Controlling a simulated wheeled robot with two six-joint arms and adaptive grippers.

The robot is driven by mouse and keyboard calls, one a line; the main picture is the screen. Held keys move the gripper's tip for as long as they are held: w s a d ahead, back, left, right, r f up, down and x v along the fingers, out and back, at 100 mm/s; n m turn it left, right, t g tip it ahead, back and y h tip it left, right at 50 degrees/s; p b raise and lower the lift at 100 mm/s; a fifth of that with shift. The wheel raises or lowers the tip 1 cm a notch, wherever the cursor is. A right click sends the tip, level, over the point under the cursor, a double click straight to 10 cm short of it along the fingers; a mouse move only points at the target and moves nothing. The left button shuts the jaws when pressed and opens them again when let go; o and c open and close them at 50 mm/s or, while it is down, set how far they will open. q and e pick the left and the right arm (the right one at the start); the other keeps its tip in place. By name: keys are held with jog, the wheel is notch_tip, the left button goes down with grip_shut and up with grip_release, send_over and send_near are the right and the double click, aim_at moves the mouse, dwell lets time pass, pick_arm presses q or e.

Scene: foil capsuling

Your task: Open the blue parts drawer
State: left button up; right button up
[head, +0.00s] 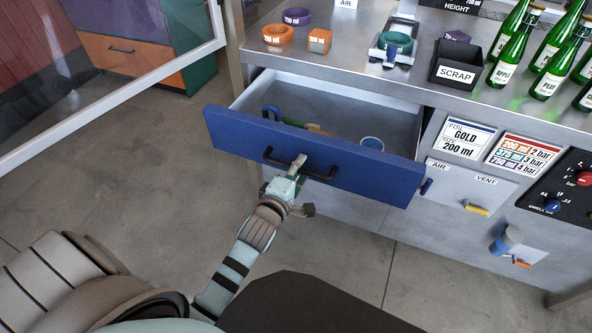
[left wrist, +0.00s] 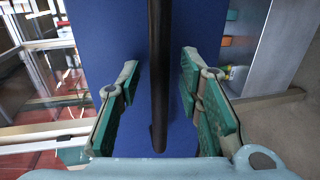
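The blue parts drawer (head: 300,152) is pulled well out from under the steel bench, and its grey interior shows. Its dark bar handle (head: 322,174) is on the blue front. In the left wrist view the handle (left wrist: 160,80) runs between the two green-padded fingers of my left gripper (left wrist: 160,72). Gaps show on both sides of the bar, so the fingers are open around it. My right gripper is not in view.
On the bench (head: 340,50) stand a black scrap bin (head: 457,64), green bottles (head: 510,62) and coloured rings. A control panel (head: 567,190) is at right. Clear floor lies in front.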

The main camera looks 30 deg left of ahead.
pick_arm(q)
jog(key=v, duration=1.2)
